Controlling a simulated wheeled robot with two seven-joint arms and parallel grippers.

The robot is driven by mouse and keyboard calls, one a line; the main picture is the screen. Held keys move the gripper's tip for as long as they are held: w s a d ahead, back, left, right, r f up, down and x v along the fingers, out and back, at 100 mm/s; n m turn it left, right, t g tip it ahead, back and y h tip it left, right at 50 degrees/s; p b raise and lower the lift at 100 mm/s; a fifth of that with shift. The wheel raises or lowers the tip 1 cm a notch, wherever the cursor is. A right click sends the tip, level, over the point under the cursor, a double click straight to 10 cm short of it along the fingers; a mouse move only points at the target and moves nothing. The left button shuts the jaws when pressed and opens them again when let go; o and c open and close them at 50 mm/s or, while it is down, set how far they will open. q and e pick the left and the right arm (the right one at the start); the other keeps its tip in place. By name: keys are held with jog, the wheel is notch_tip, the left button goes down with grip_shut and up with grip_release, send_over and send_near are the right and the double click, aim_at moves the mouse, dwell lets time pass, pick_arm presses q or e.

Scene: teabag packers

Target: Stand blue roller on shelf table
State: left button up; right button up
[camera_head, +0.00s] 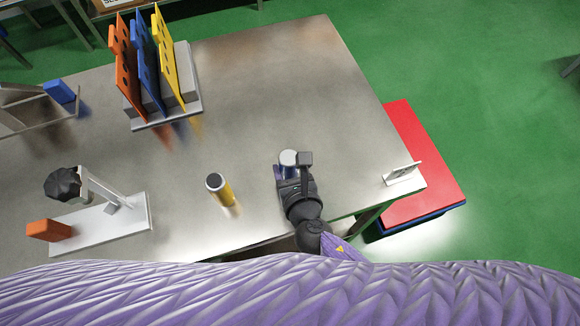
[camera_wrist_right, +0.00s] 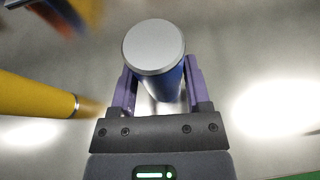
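The blue roller (camera_head: 289,158) is upright at my right gripper (camera_head: 288,172), over the right part of the grey metal table (camera_head: 300,80). Its pale round top faces up. In the right wrist view the roller (camera_wrist_right: 153,47) has a grey top and a blue side. There the purple fingers of my right gripper (camera_wrist_right: 160,85) lie on both sides of it. A bright gap shows beside the left finger, so I cannot tell whether they press on it. The roller's foot is hidden. No separate shelf table can be made out for sure. My left gripper is not in view.
A yellow roller (camera_head: 222,191) stands left of my right gripper. A rack with orange, blue and yellow boards (camera_head: 150,65) stands behind. A white stand (camera_head: 110,225) is at left. A small white bracket (camera_head: 402,174) sits near the right edge. A red-topped box (camera_head: 425,160) is beyond it.

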jog(key=o, duration=0.3)
jog(key=shift+o, duration=0.2)
jog(key=shift+r, duration=0.1)
jog(key=p+v, duration=0.4)
jog(key=v, duration=0.8)
